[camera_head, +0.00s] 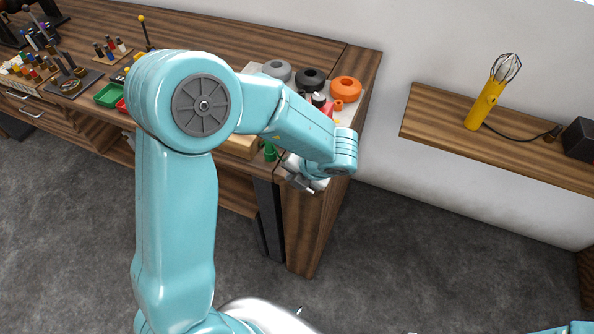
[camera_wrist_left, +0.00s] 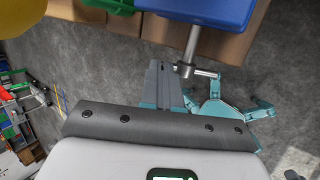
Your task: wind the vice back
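In the left wrist view a blue vice (camera_wrist_left: 205,10) juts in at the top. Its bare metal screw (camera_wrist_left: 192,42) ends in a cross handle (camera_wrist_left: 205,73). My left gripper (camera_wrist_left: 160,66) has its dark fingers close together, just left of the handle's end. I see nothing between them, and I cannot tell whether they touch the handle. In the head view my left gripper (camera_head: 300,182) is at the bench's right end, partly behind my own arm, and I cannot make out the vice there. My right gripper is out of view.
The wooden bench (camera_head: 305,215) carries grey (camera_head: 277,70), black (camera_head: 310,78) and orange (camera_head: 345,89) round parts near its right end. A yellow lamp (camera_head: 485,105) stands on a wall shelf (camera_head: 440,118). The grey floor right of the bench is clear.

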